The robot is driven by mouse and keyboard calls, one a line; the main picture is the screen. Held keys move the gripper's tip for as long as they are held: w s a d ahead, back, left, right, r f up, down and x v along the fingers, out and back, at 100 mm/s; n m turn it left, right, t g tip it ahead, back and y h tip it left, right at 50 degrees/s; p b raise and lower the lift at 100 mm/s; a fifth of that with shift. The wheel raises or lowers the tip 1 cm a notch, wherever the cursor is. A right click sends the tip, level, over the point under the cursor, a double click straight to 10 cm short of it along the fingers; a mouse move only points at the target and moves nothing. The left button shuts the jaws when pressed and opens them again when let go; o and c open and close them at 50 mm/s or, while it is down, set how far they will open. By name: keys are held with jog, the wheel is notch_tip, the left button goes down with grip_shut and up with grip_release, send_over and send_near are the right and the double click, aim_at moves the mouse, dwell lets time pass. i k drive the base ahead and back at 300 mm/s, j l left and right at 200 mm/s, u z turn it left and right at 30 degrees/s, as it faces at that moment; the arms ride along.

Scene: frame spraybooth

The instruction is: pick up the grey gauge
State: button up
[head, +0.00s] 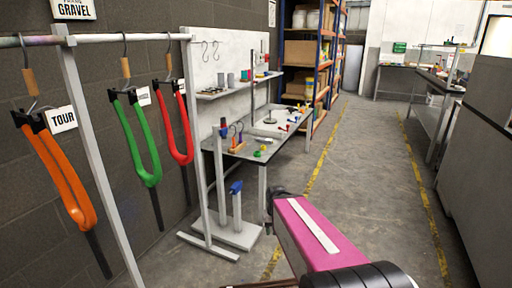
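I cannot make out a thing that is surely the grey gauge. A workbench (225,146) stands beyond my arm, left of the middle, with many small items on it, too small to name surely. Grey cup-like cylinders (230,80) stand on the shelf above it. A dark round-based stand (271,119) is on the bench top. My pink arm link reaches in from the bottom and ends in a dark part in front of the bench. I see no gripper fingers.
A rail (130,37) with orange (62,172), green (140,150) and red (178,130) forks hangs at the left. A white floor stand (236,233) is in front of the bench. The aisle (365,150) between yellow lines is clear. Grey cabinets (480,160) stand right.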

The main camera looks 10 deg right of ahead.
aim_at(261, 140)
jog(key=i+l+z, duration=0.1)
jog(key=i, duration=0.25)
jog(key=l+u, duration=0.1)
jog(key=u, duration=0.15)
jog(key=l+u, duration=0.15)
jog(key=u, duration=0.15)
jog(key=i+l+u, duration=0.2)
jog(key=l, duration=0.25)
jog(key=i+l+u, duration=0.1)
jog(key=l+u, duration=0.15)
jog(key=l, duration=0.2)
jog(key=l+u, duration=0.2)
jog(key=l, duration=0.3)
jog(key=i, duration=0.05)
